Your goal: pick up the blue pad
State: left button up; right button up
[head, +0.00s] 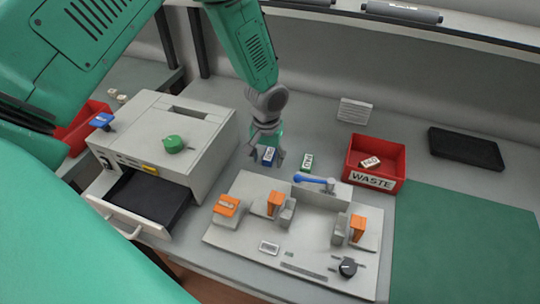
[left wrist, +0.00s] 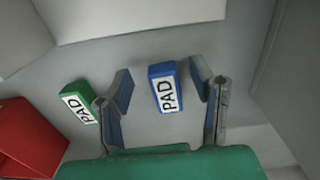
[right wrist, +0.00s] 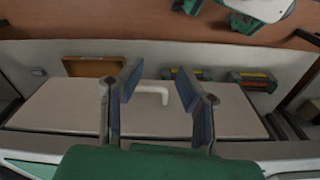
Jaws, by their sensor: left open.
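The blue pad (head: 269,156) is a small blue block with a white label reading PAD. It lies on the table behind the grey fixture board. In the left wrist view the blue pad (left wrist: 166,88) sits between the two open fingers of my left gripper (left wrist: 162,88), with gaps on both sides. In the head view my left gripper (head: 266,152) points down over the pad. A green pad (head: 307,162) lies to the right, and in the left wrist view it (left wrist: 80,107) is outside the fingers on the left. My right gripper (right wrist: 160,98) is open and empty, away from the table.
The grey fixture board (head: 235,245) with orange blocks and a blue lever stands in front. A green mat (head: 465,245) lies far right.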

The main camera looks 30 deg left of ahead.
pick_arm(q)
jog(key=shift+f, duration=0.75)
jog(key=shift+a, duration=0.2)
jog(key=c, duration=1)
jog(key=shift+d+r, duration=0.1)
